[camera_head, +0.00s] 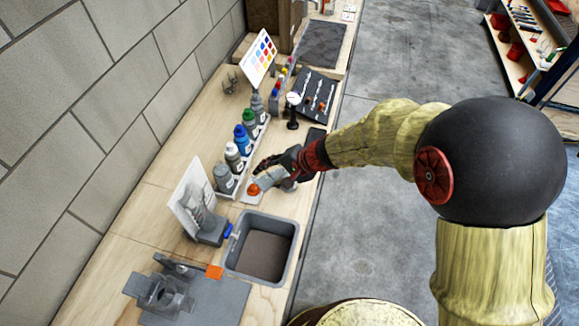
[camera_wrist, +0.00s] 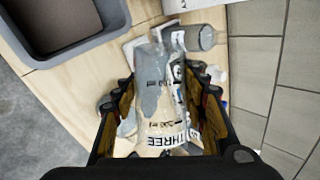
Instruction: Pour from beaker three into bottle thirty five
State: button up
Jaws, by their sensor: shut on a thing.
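My gripper (camera_wrist: 163,112) is shut on a clear beaker (camera_wrist: 160,128) marked THREE, with grey content showing through its wall. In the head view my gripper (camera_head: 283,165) is low over the bench, beside a row of bottles, and the beaker is mostly hidden or too small to make out. The row holds a grey bottle (camera_head: 224,179), a white-capped bottle (camera_head: 233,156), a blue bottle (camera_head: 241,138), a green-capped bottle (camera_head: 249,119) and a dark one (camera_head: 258,106). I cannot read which is thirty five. A grey bottle (camera_wrist: 203,37) shows beyond the beaker in the wrist view.
A grey bin (camera_head: 262,247) stands in front of the bottles. A white board (camera_head: 190,196) and a grey device (camera_head: 165,290) are to its left. A block wall (camera_head: 85,100) bounds the bench (camera_head: 150,215).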

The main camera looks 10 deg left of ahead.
jog(key=shift+w+d+r+g+y+p, duration=0.2)
jog(key=shift+r+g+y+p, duration=0.2)
jog(key=shift+r+g, duration=0.15)
dwell(1.6)
